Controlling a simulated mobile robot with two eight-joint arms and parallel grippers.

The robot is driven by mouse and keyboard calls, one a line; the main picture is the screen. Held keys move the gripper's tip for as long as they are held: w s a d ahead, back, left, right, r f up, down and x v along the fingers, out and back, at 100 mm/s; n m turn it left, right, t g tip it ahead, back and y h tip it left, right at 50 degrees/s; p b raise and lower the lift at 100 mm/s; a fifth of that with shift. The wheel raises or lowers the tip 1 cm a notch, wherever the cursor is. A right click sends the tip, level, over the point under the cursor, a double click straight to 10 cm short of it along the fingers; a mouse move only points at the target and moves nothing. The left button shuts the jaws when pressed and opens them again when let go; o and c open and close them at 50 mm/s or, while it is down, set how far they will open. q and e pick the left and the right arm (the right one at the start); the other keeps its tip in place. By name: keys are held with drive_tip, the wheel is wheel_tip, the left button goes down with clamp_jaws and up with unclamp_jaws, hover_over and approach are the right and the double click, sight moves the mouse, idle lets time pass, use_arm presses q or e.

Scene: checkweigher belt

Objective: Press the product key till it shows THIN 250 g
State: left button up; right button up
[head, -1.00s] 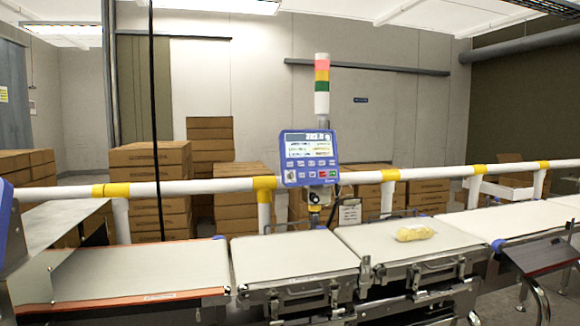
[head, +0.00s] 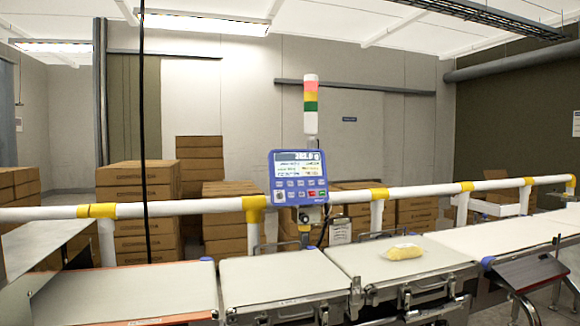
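The checkweigher's blue control panel (head: 298,178) stands on a post behind the belts, near the middle of the head view. Its upper part holds a lit numeric display and a screen with small lines of text, too small to read for the product name. Rows of small keys (head: 300,189) sit below the screen, with a green and a red one among them. I cannot tell which is the product key. Neither of my grippers is in view.
A yellow bag (head: 404,252) lies on the right weighing belt (head: 352,262). A white guard rail (head: 180,207) with yellow joints runs behind the belts. A light tower (head: 311,105) rises above the panel. Stacked cartons (head: 140,205) stand behind. The space before the panel is open above the belts.

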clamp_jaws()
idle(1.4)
